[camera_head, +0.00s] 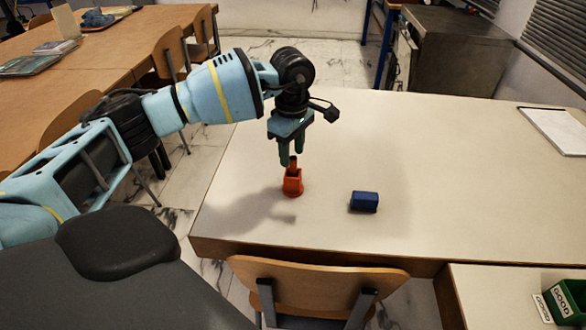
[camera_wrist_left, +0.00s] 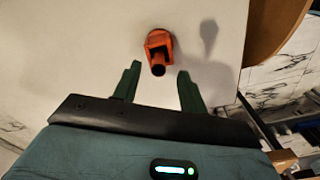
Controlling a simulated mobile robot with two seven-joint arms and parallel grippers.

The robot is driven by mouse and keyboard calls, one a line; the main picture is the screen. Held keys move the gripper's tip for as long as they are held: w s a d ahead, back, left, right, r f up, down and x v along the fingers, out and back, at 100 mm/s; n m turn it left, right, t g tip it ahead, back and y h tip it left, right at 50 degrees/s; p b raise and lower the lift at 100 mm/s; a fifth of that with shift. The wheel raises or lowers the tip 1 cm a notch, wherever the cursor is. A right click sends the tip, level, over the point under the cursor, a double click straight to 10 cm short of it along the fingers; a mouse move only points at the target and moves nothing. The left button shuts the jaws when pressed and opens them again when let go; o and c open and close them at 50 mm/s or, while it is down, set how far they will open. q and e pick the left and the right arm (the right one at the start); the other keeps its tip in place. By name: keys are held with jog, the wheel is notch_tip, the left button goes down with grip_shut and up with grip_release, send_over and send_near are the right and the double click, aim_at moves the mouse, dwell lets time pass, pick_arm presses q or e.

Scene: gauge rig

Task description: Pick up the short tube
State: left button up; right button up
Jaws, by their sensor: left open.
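A short orange-red tube (camera_head: 293,168) stands upright in an orange holder (camera_head: 292,186) near the front left of the pale table. In the left wrist view the tube (camera_wrist_left: 158,69) shows its dark round end, and the holder (camera_wrist_left: 159,41) lies behind it. My left gripper (camera_head: 291,158) points down over the tube, open, with its green fingers close to the tube's top. In the left wrist view the tube's end appears between the two fingertips (camera_wrist_left: 158,72). I cannot tell whether a finger touches it. My right gripper is out of view.
A dark blue block (camera_head: 364,202) lies on the table to the right of the holder. A wooden chair (camera_head: 315,275) stands at the front edge. A green bin (camera_head: 570,300) with GOOD labels is at the lower right. The table's middle and right are mostly clear.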

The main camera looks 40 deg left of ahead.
aim_at(293, 158)
pick_arm(q)
jog(key=shift+w+f, duration=0.1)
jog(key=shift+f, duration=1.7)
grip_shut()
